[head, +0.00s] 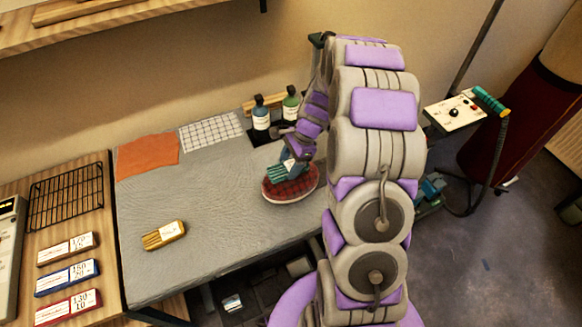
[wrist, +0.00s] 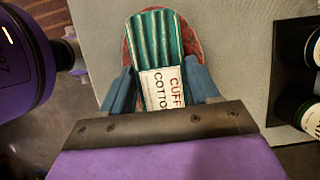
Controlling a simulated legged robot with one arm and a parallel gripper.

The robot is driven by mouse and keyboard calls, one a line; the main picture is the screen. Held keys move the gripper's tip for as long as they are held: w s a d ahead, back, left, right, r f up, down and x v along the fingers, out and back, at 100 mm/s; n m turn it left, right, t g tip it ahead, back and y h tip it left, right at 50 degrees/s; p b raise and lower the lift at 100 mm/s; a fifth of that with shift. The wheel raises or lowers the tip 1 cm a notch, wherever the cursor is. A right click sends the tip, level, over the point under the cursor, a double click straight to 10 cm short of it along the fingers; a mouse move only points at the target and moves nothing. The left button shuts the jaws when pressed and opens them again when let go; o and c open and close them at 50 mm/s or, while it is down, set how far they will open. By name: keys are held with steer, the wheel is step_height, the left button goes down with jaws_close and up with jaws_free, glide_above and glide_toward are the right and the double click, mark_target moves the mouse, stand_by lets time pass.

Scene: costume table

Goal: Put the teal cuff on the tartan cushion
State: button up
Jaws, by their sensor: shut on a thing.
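The teal cuff (wrist: 159,45) is ribbed, with a white label reading "CUFF COTTO…". My gripper (wrist: 162,88) is shut on it, a blue finger on each side of the label end. In the head view the cuff (head: 280,173) is over the tartan cushion (head: 290,190), a red-checked oval on the grey table. The cushion's red edge (wrist: 192,45) shows around the cuff's far end in the wrist view. I cannot tell whether the cuff touches the cushion. My gripper (head: 290,166) is partly hidden by my arm in the head view.
A yellow cuff (head: 164,235) lies on the grey table (head: 220,240). An orange cloth (head: 147,155) and a white grid cloth (head: 211,131) lie at the back. Two bottles (head: 261,115) (head: 291,106) stand on a black tray behind the cushion. The table's middle is clear.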

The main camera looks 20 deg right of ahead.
step_height(320, 180, down, 2)
steer(key=shift+f, duration=0.2)
steer(key=shift+d, duration=0.75)
steer(key=o, duration=0.8)
steer(key=shift+f, duration=0.1)
steer(key=shift+o, duration=1.2)
steer(key=shift+a, duration=0.65)
steer(key=v, duration=0.3)
steer(key=d+v, duration=0.1)
steer(key=v, duration=0.2)
steer(key=shift+d+f+p, duration=0.15)
steer(key=shift+p, duration=0.2)
steer(key=v, duration=0.3)
steer(key=a+v, duration=0.1)
steer(key=v, duration=0.1)
steer(key=shift+d+r+p, duration=0.1)
steer(key=shift+r+p, duration=0.15)
steer(key=shift+p, duration=0.05)
steer(key=s+a+r+n+g+h, duration=0.2)
steer(key=s+a+r+n, duration=0.95)
steer(key=s, duration=0.45)
steer(key=s+a+n+h, duration=0.1)
steer(key=s+n, duration=0.2)
steer(key=s, duration=0.5)
steer(key=s+a+r+n+h, duration=0.1)
steer(key=s+n, duration=0.2)
steer(key=s, duration=0.5)
steer(key=shift+a+r, duration=0.25)
steer(key=shift+a, duration=0.05)
